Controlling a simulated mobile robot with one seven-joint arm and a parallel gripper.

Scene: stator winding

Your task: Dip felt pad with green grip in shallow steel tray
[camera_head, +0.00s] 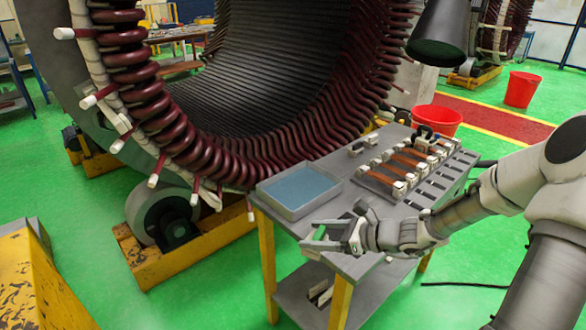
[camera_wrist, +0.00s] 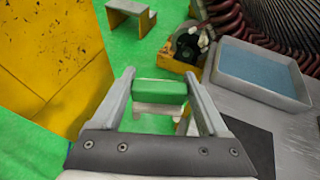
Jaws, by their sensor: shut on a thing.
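The felt pad's green grip (camera_wrist: 158,91) is between the two fingers of my gripper (camera_wrist: 160,93), which is shut on it. A pale block, which looks like the felt pad (camera_wrist: 157,109), shows just below the grip. In the head view my gripper (camera_head: 322,236) and the green grip (camera_head: 320,232) are at the table's front left corner. The shallow steel tray (camera_head: 257,190) holds blue liquid and sits on the table behind the gripper. It also shows in the wrist view (camera_wrist: 221,82), right of the gripper. The pad is apart from the tray.
The grey table (camera_head: 352,192) also carries a rack of copper-coloured parts (camera_head: 405,163) at right. The big stator (camera_head: 205,110) with dark red coils stands close behind the tray. A dark lamp shade (camera_head: 437,50) hangs above. A yellow block (camera_head: 40,275) stands at the left.

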